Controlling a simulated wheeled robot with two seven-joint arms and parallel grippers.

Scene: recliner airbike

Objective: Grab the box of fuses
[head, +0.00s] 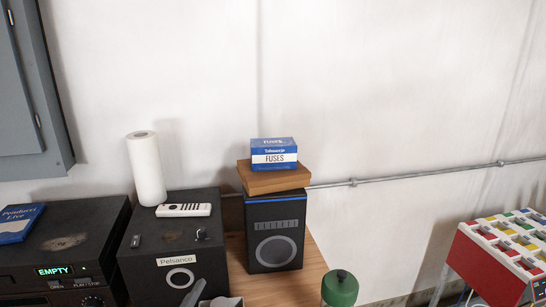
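The box of fuses (274,154) is blue and white with "FUSES" printed on its front. It lies on a flat brown box (273,181), which rests on top of a black speaker (275,228) with a blue stripe. Nothing touches the fuse box from above or in front, and its front and top are visible.
Left of the speaker are a black "Pelsanco" unit (142,246) bearing a white remote (183,210) and paper roll (147,168). A green-topped object (340,288) and an unclear grey shape (220,301) are in front. A red case (485,262) stands right.

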